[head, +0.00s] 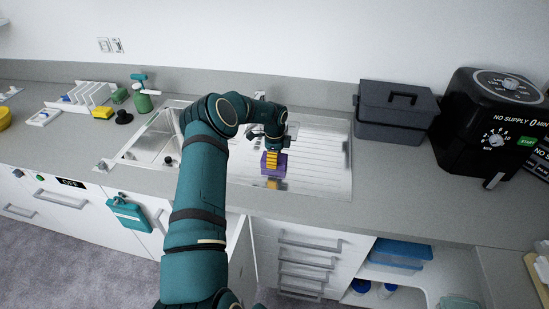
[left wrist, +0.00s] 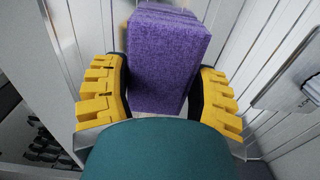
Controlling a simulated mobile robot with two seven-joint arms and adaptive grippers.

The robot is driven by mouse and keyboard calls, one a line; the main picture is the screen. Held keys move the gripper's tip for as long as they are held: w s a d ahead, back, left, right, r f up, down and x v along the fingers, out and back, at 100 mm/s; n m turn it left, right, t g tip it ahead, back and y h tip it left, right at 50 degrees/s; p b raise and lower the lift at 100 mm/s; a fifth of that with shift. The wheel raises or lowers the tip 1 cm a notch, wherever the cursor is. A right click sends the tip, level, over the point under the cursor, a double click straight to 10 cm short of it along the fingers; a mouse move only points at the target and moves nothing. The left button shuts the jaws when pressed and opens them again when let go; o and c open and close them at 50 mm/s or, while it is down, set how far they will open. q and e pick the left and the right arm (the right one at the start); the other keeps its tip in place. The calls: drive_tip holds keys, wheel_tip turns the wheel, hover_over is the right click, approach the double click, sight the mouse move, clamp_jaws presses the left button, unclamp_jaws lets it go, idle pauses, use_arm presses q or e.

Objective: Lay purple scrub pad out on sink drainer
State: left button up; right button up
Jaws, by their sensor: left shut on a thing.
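The purple scrub pad (left wrist: 163,58) is a thick block between the yellow fingers of my left gripper (left wrist: 158,90) in the left wrist view. The fingers press on its two sides. In the head view the left gripper (head: 272,163) is over the ribbed steel sink drainer (head: 320,160), and the purple pad (head: 282,161) shows around its fingers. I cannot tell whether the pad touches the drainer. My right gripper is not in view.
The sink basin (head: 158,140) lies left of the drainer. A grey toolbox (head: 395,112) and a black air fryer (head: 490,125) stand to the right. A green spray bottle (head: 142,97) and a yellow sponge (head: 102,112) are at the left. The drainer's right part is clear.

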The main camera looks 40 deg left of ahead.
use_arm(q)
drive_tip(key=shift+f, duration=0.1)
drive_tip(key=o, duration=1)
drive_tip(key=shift+o, duration=0.2)
wheel_tip(320, 180, up, 12)
